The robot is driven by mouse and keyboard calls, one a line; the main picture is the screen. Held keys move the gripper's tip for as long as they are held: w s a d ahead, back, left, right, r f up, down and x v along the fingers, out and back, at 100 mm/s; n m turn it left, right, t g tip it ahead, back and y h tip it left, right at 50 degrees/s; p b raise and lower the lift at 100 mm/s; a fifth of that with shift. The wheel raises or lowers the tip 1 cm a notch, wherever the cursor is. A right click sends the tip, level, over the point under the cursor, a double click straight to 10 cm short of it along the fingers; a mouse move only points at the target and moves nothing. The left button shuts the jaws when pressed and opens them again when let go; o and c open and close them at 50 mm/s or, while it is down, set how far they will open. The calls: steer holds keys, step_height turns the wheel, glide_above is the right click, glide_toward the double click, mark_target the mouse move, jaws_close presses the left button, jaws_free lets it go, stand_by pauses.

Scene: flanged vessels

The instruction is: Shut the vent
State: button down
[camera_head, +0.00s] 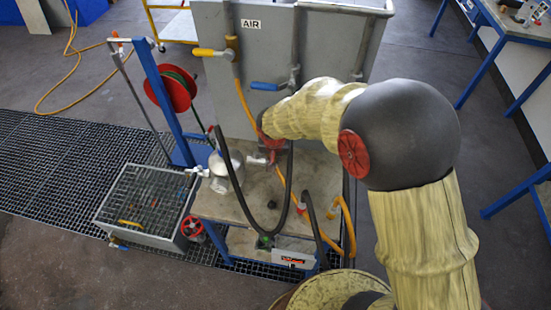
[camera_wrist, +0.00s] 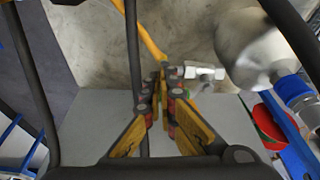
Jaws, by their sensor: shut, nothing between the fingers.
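My gripper (camera_wrist: 162,85) shows in the wrist view with its yellow-padded fingers together and nothing between them. It points towards the grey bench top. A small silver valve fitting (camera_wrist: 203,72) lies just right of the fingertips, apart from them in the picture; contact is unclear. It also shows in the head view (camera_head: 260,158), below the end of my arm. A round silver vessel (camera_head: 225,170) stands left of it and shows at the upper right of the wrist view (camera_wrist: 250,50). No vent label is readable. My arm mostly hides the gripper in the head view.
A grey panel marked AIR carries a yellow-handled valve (camera_head: 210,53) and a blue-handled valve (camera_head: 268,86). A dark hose (camera_head: 238,190) loops over the bench, with yellow hoses (camera_head: 347,225) at right. A red reel (camera_head: 172,90) and a mesh-topped box (camera_head: 145,205) stand left.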

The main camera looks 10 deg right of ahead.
steer(key=shift+w+d+n+p, duration=0.4)
steer(key=shift+n+p, duration=0.15)
steer(key=shift+n, duration=0.15)
steer(key=shift+w+d+n+y+p, duration=0.15)
steer(key=shift+w+d+n+p, duration=0.15)
steer(key=shift+w, duration=0.25)
steer(key=shift+w+d+n+y+p, duration=0.1)
steer(key=shift+w+d+n+p, duration=0.2)
steer(key=shift+w, duration=0.3)
steer(key=shift+w+d+n+y+p, duration=0.2)
steer(key=shift+w+p, duration=0.15)
steer(key=shift+w, duration=0.2)
steer(key=w+a+n+y+b, duration=0.2)
steer(key=w+n+b, duration=0.3)
steer(key=w+n, duration=0.2)
steer(key=shift+w+n+g+b, duration=0.35)
steer(key=shift+n+g, duration=0.05)
steer(key=shift+n, duration=0.1)
steer(key=shift+a, duration=0.15)
